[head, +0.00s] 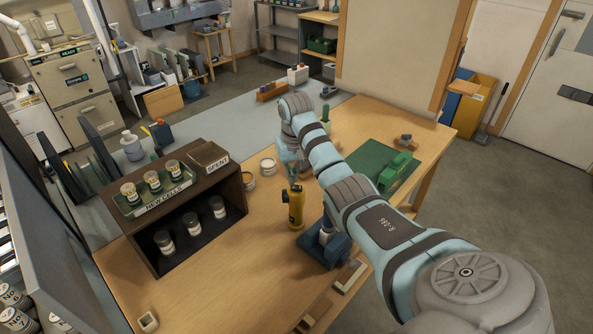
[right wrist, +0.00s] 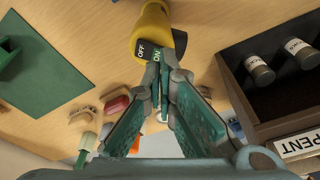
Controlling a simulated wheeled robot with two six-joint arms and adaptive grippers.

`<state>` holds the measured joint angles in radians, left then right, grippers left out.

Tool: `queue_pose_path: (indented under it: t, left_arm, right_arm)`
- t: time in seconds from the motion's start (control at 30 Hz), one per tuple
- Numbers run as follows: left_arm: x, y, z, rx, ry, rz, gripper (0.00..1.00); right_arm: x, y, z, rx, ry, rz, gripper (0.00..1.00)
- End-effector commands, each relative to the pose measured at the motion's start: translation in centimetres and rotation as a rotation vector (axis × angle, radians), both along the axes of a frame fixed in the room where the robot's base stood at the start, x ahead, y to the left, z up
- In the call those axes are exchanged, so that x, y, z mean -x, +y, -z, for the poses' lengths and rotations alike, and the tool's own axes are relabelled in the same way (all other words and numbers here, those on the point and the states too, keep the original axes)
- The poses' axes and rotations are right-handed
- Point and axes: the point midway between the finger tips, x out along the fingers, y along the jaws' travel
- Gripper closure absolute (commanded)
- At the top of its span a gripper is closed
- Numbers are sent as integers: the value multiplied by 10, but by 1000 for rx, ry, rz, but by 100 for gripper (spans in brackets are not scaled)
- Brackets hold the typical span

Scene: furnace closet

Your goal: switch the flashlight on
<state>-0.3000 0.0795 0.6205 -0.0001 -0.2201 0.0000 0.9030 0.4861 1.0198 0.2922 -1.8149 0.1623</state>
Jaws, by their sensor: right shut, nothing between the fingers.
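In the right wrist view the flashlight (right wrist: 153,22) shows a dark switch (right wrist: 148,50) with an OFF half and a green ON half. My right gripper (head: 292,180) is shut and empty, just above and behind the flashlight. In the right wrist view its fingertips (right wrist: 166,68) overlap the edge of the ON half. I cannot tell whether they touch it. My left gripper is not in view.
The shelf box (head: 240,200) left of the flashlight carries a NEW CELLS tray (head: 157,203) and a SPENT box (head: 209,158). A blue block (head: 325,247) stands close right of the flashlight. A green mat (head: 362,155) lies farther right. Bare table lies in front of the shelf box.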

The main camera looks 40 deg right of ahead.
Motion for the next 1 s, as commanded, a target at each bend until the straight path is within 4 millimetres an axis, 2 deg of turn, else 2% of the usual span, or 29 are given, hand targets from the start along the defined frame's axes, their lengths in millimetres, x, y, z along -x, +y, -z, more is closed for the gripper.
queue_pose_path:
  t: [1.0]
  left_arm:
    - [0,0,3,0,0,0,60]
  right_arm:
    - [0,0,16,0,0,0,100]
